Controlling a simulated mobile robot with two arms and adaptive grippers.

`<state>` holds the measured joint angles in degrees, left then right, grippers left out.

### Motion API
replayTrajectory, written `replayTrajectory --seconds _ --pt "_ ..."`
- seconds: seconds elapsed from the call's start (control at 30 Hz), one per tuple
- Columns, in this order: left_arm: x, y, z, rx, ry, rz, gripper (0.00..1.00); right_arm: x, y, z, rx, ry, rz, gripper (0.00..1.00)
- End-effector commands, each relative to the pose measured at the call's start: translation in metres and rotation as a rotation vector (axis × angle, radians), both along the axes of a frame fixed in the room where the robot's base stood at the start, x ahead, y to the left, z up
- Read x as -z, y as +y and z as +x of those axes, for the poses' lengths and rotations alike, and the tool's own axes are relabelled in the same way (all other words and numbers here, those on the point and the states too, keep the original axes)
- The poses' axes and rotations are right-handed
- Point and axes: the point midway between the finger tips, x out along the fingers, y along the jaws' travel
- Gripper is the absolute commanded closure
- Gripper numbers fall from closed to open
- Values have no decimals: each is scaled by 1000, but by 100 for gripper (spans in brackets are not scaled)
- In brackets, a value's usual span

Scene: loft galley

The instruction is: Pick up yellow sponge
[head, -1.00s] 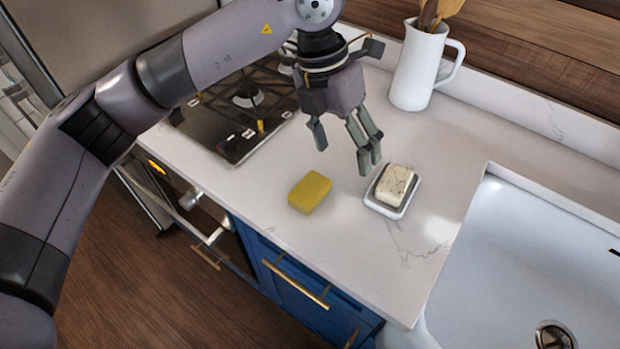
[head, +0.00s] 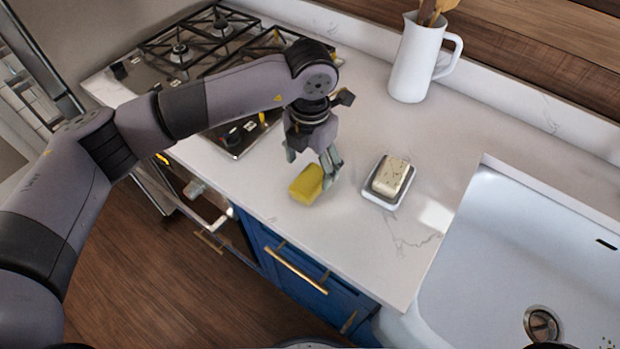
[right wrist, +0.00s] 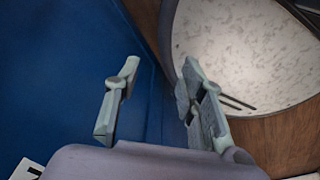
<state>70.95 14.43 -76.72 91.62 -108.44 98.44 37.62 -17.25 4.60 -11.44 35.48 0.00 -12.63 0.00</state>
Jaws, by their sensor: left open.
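The yellow sponge (head: 305,185) lies on the white counter between the stove and the soap dish. My left gripper (head: 310,164) points down right at the sponge's far side, with its fingers apart and nothing held. Its right-hand fingers overlap the sponge's right edge in the head view; I cannot tell whether they touch it. My right gripper shows only in the right wrist view (right wrist: 160,103), with its fingers spread and nothing between them.
A soap dish (head: 375,199) with a speckled soap bar (head: 390,177) stands right of the sponge. Behind are a white pitcher (head: 409,65) with wooden utensils and the gas stove (head: 180,50). The sink (head: 480,270) is at the right. The counter in front of the sponge is clear.

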Motion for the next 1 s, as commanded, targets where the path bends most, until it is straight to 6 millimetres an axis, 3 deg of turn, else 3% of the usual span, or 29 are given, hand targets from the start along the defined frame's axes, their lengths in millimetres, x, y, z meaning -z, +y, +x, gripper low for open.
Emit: replayTrajectory --seconds 0.23,0.4,0.67,1.0 --pt "28 1 -5 -2 6 2 30 -25 2 0 0 -1 2 63" --pt "49 1 -3 -1 2 0 30 -27 2 0 0 -2 2 63" --pt "52 0 -3 0 1 -1 31 -26 2 1 0 -2 2 63" --pt "51 0 -3 -1 1 -1 53 -26 2 1 0 -3 3 63"
